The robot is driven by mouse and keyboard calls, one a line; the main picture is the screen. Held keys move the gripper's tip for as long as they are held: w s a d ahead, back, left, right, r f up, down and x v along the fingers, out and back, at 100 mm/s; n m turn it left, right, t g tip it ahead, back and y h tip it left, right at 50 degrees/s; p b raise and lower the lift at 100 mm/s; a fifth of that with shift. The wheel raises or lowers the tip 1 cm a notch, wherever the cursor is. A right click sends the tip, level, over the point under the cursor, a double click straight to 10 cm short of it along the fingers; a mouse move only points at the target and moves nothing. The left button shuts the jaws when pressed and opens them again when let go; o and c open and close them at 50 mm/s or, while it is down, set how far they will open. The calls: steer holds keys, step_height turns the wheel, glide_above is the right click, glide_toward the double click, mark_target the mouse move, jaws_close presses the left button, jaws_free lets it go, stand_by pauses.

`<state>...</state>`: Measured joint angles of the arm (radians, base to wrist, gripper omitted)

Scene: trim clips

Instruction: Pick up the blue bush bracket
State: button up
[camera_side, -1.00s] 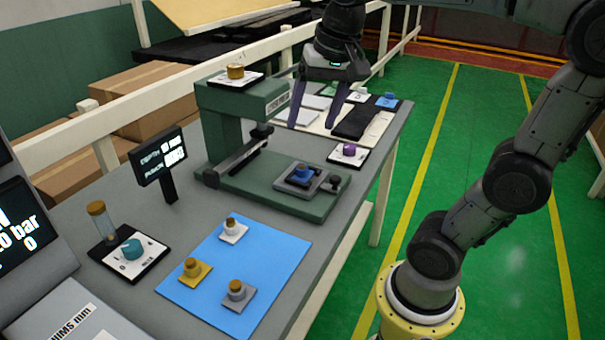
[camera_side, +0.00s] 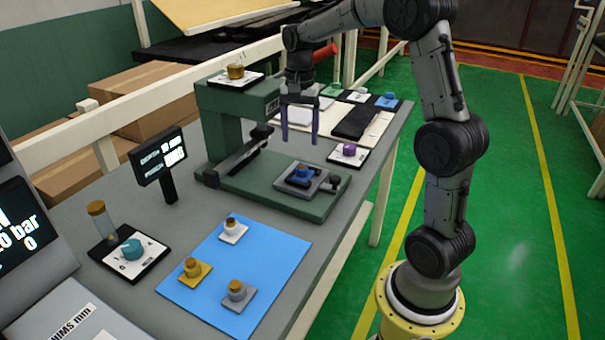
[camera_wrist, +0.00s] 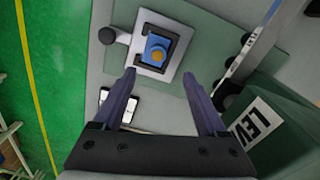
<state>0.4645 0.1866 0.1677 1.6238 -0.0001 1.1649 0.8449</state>
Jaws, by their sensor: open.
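The blue bush bracket (camera_side: 302,173) sits in the dark-framed holder (camera_side: 321,184) on the green press base. In the wrist view the bracket (camera_wrist: 157,49) is a blue block with a round gold-brown top, inside a dark frame on a light plate. My gripper (camera_side: 299,139) points down, open and empty, above the bench just behind the bracket in the side view. In the wrist view my fingers (camera_wrist: 161,74) are spread wide, with the bracket ahead of and between their tips. They do not touch it.
The green press column (camera_side: 222,125) and its lever (camera_side: 245,155) stand left of the holder. A purple knob (camera_side: 349,150) sits on a plate behind it. A blue mat (camera_side: 236,262) with several bush brackets lies in front. Open space lies above the holder.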

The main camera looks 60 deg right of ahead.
mark_target(302, 166)
steer(key=shift+s+f, duration=0.2)
steer(key=shift+f, duration=3.6)
jaws_close()
